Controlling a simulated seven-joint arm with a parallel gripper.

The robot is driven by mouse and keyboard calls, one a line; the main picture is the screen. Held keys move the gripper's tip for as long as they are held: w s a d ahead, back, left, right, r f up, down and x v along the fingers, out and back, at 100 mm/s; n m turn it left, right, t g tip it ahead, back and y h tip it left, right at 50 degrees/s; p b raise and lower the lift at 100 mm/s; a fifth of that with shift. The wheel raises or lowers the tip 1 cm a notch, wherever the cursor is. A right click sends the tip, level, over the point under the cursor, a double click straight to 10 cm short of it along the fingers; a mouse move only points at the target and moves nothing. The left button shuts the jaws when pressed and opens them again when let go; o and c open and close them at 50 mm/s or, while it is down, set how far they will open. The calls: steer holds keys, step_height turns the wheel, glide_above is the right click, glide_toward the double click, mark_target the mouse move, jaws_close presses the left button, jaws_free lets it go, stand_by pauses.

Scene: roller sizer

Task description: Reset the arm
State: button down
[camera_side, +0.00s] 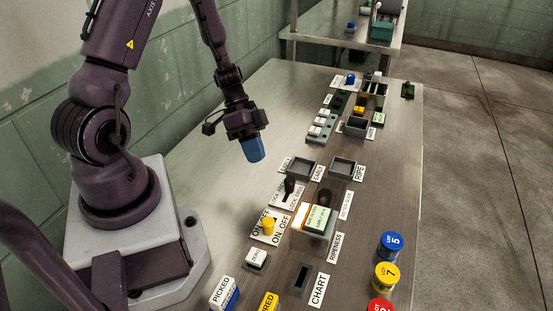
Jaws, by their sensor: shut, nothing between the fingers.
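My gripper (254,149) hangs over the metal table (222,187), at the end of my purple arm. Its blue fingers point down and are shut with nothing between them. It is above the bare left part of the table, up and left of the trays labelled EARLY and RIPE. It touches nothing that I can see.
An EARLY tray (301,168) and a RIPE tray (342,167) look empty. A yellow knob (268,226), a black lever (289,187) and a box with a lit screen (318,219) stand nearer. Blue (391,246) and yellow (386,277) lot cylinders stand at the right edge.

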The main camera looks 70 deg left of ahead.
steer(key=s+d+r+n+t+y, duration=0.1)
steer(key=s+d+r+n+y, duration=0.1)
steer(key=r, duration=0.6)
steer(key=s+d+r+n+t+y, duration=0.2)
steer(key=d+r+y, duration=0.1)
steer(key=r, duration=0.6)
steer(key=s+d+r+n+t+y, duration=0.1)
steer(key=d+r, duration=0.3)
steer(key=r, duration=0.4)
steer(key=shift+s+d+r+n+y, duration=0.15)
steer(key=shift+s+d+n+y, duration=0.1)
steer(key=shift+s+n+y, duration=0.6)
